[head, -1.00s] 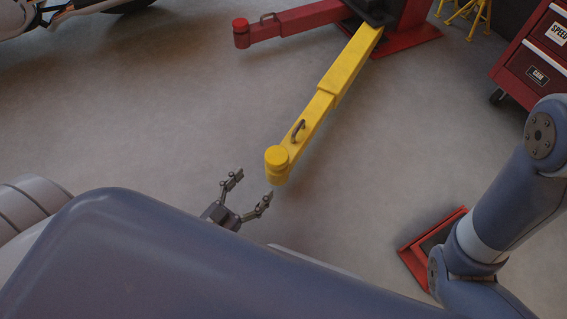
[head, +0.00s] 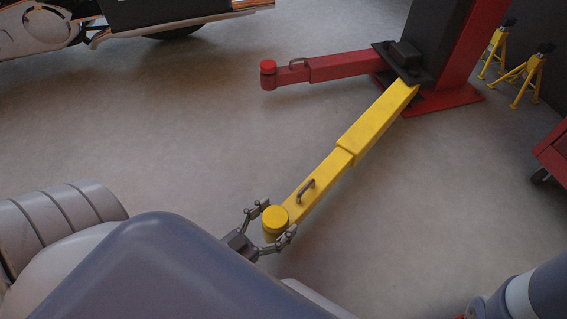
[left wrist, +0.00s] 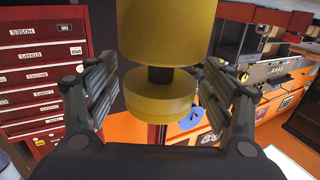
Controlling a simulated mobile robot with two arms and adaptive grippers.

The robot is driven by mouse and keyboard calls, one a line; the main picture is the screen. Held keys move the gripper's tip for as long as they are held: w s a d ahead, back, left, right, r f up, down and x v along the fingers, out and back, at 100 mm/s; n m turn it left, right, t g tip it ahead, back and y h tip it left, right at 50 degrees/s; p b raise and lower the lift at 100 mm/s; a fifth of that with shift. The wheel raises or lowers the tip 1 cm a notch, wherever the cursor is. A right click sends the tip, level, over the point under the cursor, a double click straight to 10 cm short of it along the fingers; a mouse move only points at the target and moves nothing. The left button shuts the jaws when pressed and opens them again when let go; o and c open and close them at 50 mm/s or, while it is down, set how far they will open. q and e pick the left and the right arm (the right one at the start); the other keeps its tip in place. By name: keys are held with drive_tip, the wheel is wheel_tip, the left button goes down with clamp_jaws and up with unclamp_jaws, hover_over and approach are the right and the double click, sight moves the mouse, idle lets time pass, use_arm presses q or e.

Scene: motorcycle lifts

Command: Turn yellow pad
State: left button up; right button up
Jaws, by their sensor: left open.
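The yellow pad (head: 275,217) is a round disc at the near end of the yellow lift arm (head: 370,127). In the left wrist view the yellow pad (left wrist: 155,112) hangs in the middle of the picture, with a dark stem between it and the larger yellow cylinder. My left gripper (head: 272,224) is open, with one finger on each side of the pad. In the left wrist view the fingers of my left gripper (left wrist: 158,100) show gaps to the pad on both sides. My right gripper is not in view.
A red lift arm (head: 335,68) with a red pad reaches left from the red post base (head: 440,103). A motorcycle (head: 170,18) is at the upper left. Yellow stands (head: 528,75) and a red cabinet (head: 553,150) are at the right.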

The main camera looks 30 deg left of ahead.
use_arm(q)
drive_tip(key=shift+c, duration=0.6)
drive_tip(key=c, duration=0.9)
drive_tip(key=shift+c, duration=0.2)
drive_tip(key=shift+m+h, duration=0.3)
drive_tip(key=shift+h, duration=0.1)
